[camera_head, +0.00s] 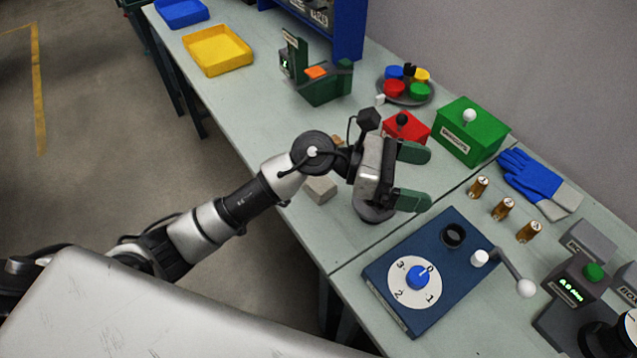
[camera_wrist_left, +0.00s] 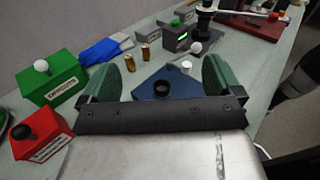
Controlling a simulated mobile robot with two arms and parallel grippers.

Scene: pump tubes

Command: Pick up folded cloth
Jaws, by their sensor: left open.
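I see nothing that is clearly a folded cloth. A small grey-beige block-like thing (camera_head: 320,188) lies at the table's near edge, beside my left arm; I cannot tell whether it is cloth. A pair of blue gloves (camera_head: 535,176) with grey cuffs lies flat at the back right; they also show in the left wrist view (camera_wrist_left: 103,50). My left gripper (camera_head: 424,178) is open, with green fingers and nothing between them. It is above the table, left of the gloves and right of the grey-beige block. Its fingers also show in the left wrist view (camera_wrist_left: 171,77).
A blue dial panel (camera_head: 438,292), a green box (camera_head: 472,131) and a red box (camera_head: 407,130) stand around the gripper. Several brass cylinders (camera_head: 503,208) stand near the gloves. A yellow tray (camera_head: 218,50) and a blue tray (camera_head: 182,12) are far left.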

